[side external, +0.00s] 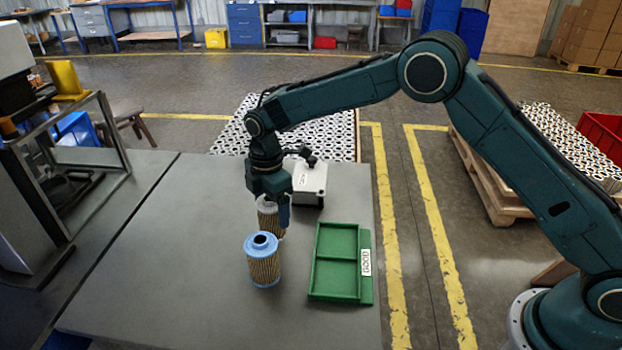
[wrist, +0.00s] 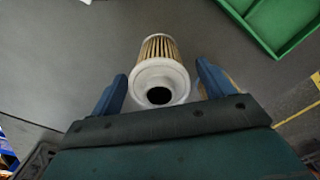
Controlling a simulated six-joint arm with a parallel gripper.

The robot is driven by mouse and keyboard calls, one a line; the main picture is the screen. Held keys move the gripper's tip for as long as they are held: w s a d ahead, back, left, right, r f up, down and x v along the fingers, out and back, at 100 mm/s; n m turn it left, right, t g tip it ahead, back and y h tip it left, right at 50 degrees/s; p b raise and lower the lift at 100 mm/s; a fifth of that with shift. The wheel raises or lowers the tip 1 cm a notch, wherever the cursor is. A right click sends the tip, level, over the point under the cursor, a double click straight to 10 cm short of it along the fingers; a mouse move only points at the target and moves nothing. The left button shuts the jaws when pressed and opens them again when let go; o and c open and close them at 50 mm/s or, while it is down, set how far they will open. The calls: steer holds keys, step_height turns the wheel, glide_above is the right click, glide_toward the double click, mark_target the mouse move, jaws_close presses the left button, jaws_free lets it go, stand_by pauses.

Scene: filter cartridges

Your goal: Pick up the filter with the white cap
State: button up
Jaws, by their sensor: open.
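The filter with the white cap (side external: 268,222) stands upright on the grey table, partly hidden by the blue-capped filter and my gripper in the side view. In the wrist view the white-capped filter (wrist: 160,75) shows its white ring cap, dark hole and pleated tan body between my two blue fingers. My gripper (side external: 284,208) is at this filter from above; in the wrist view my gripper (wrist: 160,88) is open, with a finger on either side and gaps to the cap. A filter with a blue cap (side external: 263,262) stands in front of it in the side view.
A green two-compartment tray (side external: 312,294) labelled GOOD lies empty on the right of the table; its corner shows in the wrist view (wrist: 245,25). A white box-like device (side external: 312,186) stands behind the gripper. The left part of the table is clear.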

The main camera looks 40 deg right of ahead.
steer(key=shift+f, duration=1.55)
steer(key=shift+c, duration=0.2)
steer(key=c, duration=1)
